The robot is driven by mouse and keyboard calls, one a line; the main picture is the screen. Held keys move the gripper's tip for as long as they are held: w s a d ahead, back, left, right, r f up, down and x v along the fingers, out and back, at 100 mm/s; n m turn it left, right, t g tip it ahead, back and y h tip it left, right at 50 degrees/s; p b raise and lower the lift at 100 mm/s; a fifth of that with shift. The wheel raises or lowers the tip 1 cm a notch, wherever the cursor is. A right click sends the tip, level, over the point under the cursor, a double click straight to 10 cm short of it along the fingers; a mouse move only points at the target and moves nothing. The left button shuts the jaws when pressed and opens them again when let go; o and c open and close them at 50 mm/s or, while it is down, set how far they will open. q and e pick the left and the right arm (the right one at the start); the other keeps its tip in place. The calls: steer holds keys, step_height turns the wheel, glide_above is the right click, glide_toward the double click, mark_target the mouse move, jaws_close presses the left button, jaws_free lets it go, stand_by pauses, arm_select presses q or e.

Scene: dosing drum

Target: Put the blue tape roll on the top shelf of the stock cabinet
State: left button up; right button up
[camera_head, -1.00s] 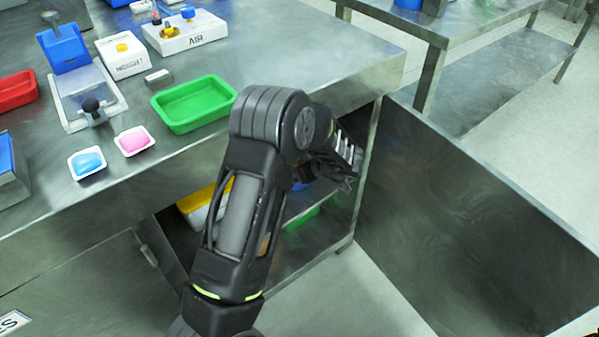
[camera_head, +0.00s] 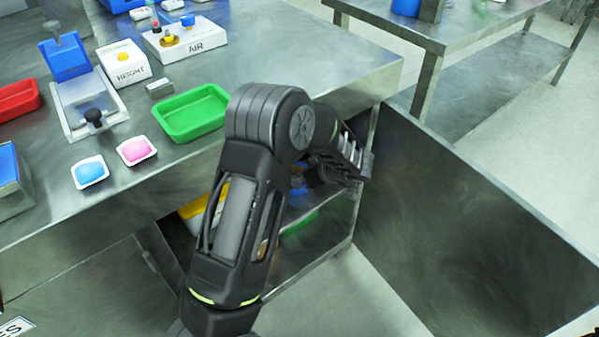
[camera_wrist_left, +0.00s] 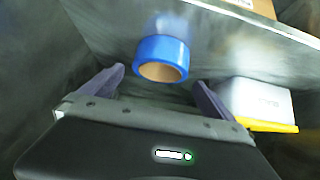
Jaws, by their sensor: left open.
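The blue tape roll (camera_wrist_left: 162,58) has a brown core and lies ahead, between the two spread fingers of my left gripper (camera_wrist_left: 158,80) in the left wrist view. The fingers are apart; I cannot tell whether they touch it. In the head view, a bit of blue, likely the roll (camera_head: 298,188), shows behind my left arm. That arm reaches into the open stock cabinet (camera_head: 335,245) under the worktop, and its fingertips are hidden. My right gripper is not in view.
A white box with a yellow part (camera_wrist_left: 258,103) is right of the roll in the wrist view. A green item (camera_head: 300,222) lies lower in the cabinet. The open door (camera_head: 470,225) stands at the right. A green tray (camera_head: 192,112) sits on the worktop.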

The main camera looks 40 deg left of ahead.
arm_select(q)
steer(key=p+v, duration=0.2)
steer(key=v, duration=0.5)
steer(key=shift+d+r, duration=0.25)
steer(key=shift+s, duration=0.1)
steer(key=s+d+f+m+t+h+p, duration=0.1)
steer(key=s+d+m+t+h+p, duration=0.15)
steer(key=d+m+p, duration=0.35)
steer(key=s+d+f+m+t+h+p, duration=0.1)
steer(key=d+h+p, duration=0.2)
steer(key=d+p, duration=0.3)
steer(key=s+d+m+g+h+p, duration=0.2)
steer(key=s+d, duration=0.5)
steer(key=s, duration=0.4)
steer(key=s+d+r+m+g+h+p, duration=0.1)
steer(key=s+d+m+g+h+p, duration=0.2)
steer(key=s, duration=0.9)
steer(key=d+h+p, duration=0.2)
steer(key=d+p, duration=0.2)
steer(key=d, duration=0.1)
steer(key=shift+r+m, duration=0.25)
steer(key=shift+m, duration=0.15)
steer(key=shift+g, duration=0.25)
steer(key=shift+c, duration=0.3)
